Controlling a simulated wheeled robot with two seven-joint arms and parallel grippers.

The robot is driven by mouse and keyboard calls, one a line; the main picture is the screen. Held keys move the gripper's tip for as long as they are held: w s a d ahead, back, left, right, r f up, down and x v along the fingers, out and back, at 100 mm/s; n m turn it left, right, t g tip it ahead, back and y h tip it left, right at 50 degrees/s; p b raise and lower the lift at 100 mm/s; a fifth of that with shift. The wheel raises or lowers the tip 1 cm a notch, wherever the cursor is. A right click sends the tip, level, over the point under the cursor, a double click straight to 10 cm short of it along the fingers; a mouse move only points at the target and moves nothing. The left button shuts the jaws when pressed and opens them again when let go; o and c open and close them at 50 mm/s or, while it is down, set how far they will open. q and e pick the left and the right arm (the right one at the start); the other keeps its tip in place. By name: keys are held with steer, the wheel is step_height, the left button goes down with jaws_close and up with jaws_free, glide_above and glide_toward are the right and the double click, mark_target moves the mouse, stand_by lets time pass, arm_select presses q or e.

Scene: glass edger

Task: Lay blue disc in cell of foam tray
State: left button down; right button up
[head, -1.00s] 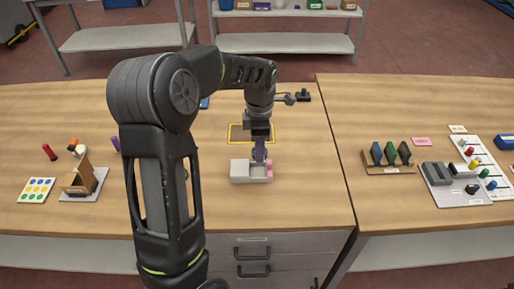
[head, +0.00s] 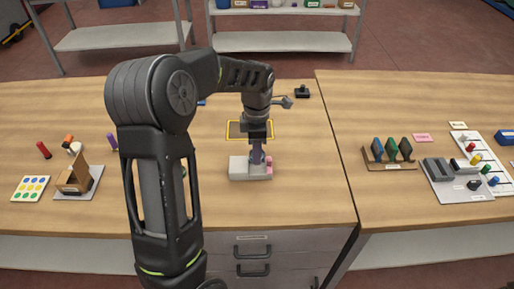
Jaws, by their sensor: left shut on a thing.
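My left gripper (head: 257,145) points down over the small pale tray (head: 238,169), which I take for the foam tray. It is shut on a bluish-purple piece (head: 257,157), which looks like the blue disc seen nearly edge-on. The piece is upright, and its lower end is at the tray's middle. I cannot tell whether it touches the tray floor. A pink block (head: 269,169) sits at the tray's right end. The gripper hides part of the tray's cells. My right gripper is out of view.
A yellow-outlined rectangle (head: 232,130) lies behind the tray. A small black device (head: 302,92) stands further back. To the left are a dotted card (head: 31,188) and a cardboard holder (head: 75,180). A rack with upright plates (head: 390,152) stands on the right table.

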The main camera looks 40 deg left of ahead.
arm_select(q)
steer(key=shift+f+b, duration=1.1)
steer(key=shift+f, duration=0.85)
steer(key=c, duration=0.7)
jaws_free()
steer(key=shift+c, duration=0.2)
steer(key=shift+r, duration=0.15)
steer(key=shift+r+p, duration=2.95)
steer(key=shift+r, duration=0.95)
